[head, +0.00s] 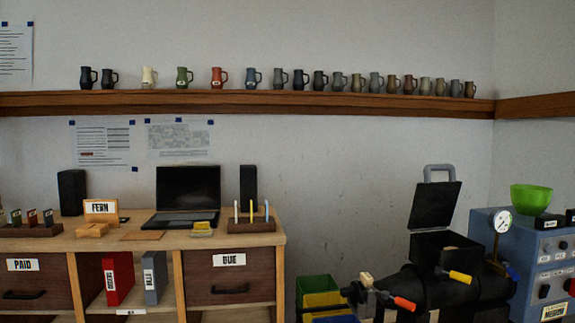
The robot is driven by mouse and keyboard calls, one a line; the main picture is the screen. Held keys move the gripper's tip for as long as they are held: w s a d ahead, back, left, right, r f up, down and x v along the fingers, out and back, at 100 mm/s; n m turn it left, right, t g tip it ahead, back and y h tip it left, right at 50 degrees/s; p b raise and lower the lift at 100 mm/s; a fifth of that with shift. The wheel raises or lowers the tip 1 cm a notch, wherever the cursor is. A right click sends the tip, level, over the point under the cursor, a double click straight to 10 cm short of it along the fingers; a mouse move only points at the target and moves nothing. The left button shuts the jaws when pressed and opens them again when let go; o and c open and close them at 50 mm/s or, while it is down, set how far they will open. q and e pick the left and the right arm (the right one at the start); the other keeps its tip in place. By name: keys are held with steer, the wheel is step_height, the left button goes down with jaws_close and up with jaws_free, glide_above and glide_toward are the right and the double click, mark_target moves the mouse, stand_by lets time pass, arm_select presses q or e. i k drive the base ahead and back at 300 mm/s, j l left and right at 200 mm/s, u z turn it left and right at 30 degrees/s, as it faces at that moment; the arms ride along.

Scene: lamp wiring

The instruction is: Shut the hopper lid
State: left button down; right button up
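A black machine (445,290) stands at the lower right. On top of it sits a black box-shaped hopper (428,250). Its flat black lid (434,206) stands up, tilted steeply, so the hopper is open. A grey loop handle (440,169) is at the lid's upper edge. The inside of the hopper is mostly hidden. Neither of my grippers is in view.
A gauge (502,221) and yellow (460,277) and orange-red (404,303) handles stick out near the hopper. A blue cabinet with a green bowl (531,197) stands to the right. A wooden desk (270,239) with a laptop (188,190) is at left. The wall behind the lid is clear.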

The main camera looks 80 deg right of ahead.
mark_target(433, 207)
steer(key=i+z, duration=0.2)
steer(key=z, duration=0.15)
steer(key=i+z, duration=0.3)
steer(key=i+j+z, duration=0.15)
steer(key=z, duration=0.2)
steer(key=i+z, duration=0.1)
steer(key=z, duration=0.3)
steer(key=i+z, duration=0.15)
steer(key=z, duration=0.25)
steer(key=i+z, duration=0.1)
steer(key=z, duration=0.3)
steer(key=i+z, duration=0.15)
steer(key=z, duration=0.3)
steer(key=i+j+z, duration=0.1)
steer(key=z, duration=0.35)
steer(key=i+j+z, duration=0.1)
steer(key=z, duration=0.35)
steer(key=j+z, duration=0.2)
steer(key=z, duration=0.25)
steer(key=i+j+z, duration=0.1)
steer(key=z, duration=0.35)
steer(key=i+j+z, duration=0.1)
steer(key=j+z, duration=0.2)
steer(key=z, duration=0.15)
steer(key=j+z, duration=0.4)
